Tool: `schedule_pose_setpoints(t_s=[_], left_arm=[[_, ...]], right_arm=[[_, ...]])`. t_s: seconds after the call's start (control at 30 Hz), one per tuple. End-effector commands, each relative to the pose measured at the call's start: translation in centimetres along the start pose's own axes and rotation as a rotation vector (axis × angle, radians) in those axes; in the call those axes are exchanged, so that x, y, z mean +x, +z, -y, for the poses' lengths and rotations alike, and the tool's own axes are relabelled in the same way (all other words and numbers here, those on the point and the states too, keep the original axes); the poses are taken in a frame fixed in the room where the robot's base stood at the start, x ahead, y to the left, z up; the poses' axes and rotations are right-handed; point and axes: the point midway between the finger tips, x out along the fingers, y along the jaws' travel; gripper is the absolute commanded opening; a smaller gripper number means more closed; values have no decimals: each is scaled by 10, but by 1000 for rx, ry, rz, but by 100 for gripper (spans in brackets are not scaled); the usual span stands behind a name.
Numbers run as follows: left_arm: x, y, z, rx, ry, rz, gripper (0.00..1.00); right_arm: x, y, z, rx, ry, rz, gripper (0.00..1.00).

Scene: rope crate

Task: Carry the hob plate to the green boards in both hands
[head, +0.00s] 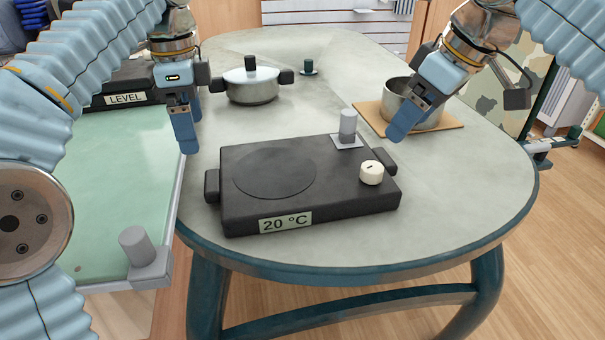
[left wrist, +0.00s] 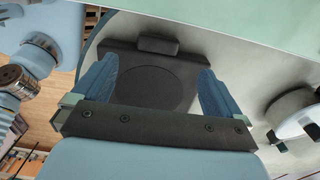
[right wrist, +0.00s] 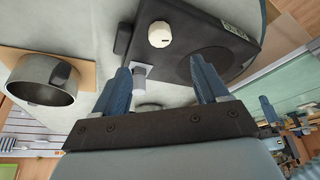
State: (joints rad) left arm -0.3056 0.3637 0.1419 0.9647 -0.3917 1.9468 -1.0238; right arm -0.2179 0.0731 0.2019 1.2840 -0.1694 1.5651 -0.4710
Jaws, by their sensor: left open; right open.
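The black hob plate (head: 265,205) lies flat on the grey-green table, with a "20 °C" label on its front, a round cooking zone and a cream knob. It has a side handle (head: 212,186) at its left end and another (head: 385,158) at its right end. My left gripper (head: 186,128) is open and empty, above and left of the left handle. My right gripper (head: 402,125) is open and empty, above and near the right handle. The hob also shows in the left wrist view (left wrist: 150,85) and right wrist view (right wrist: 190,30). A green board (head: 120,190) lies at the left.
A lidded pot (head: 251,88) stands behind the hob. A steel pan (head: 425,115) on a wooden board (head: 372,118) stands at the back right. A grey post (head: 347,125) stands at the hob's back edge. Another post (head: 140,250) stands at the green board's front corner.

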Motion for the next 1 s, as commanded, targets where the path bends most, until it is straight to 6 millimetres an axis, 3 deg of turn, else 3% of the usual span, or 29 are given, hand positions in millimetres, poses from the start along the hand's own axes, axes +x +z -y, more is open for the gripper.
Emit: schedule_pose_setpoints(t_s=[0.4, 0.6, 1.0], left_arm=[[79, 0, -1, 1, -1, 3, 100], [108, 0, -1, 0, -1, 3, 100], [121, 0, 0, 0, -3, 1, 100]], right_arm=[[80, 1, 1, 0, -2, 3, 74], [109, 0, 0, 0, -2, 3, 74], [122, 0, 0, 0, 0, 0, 74]])
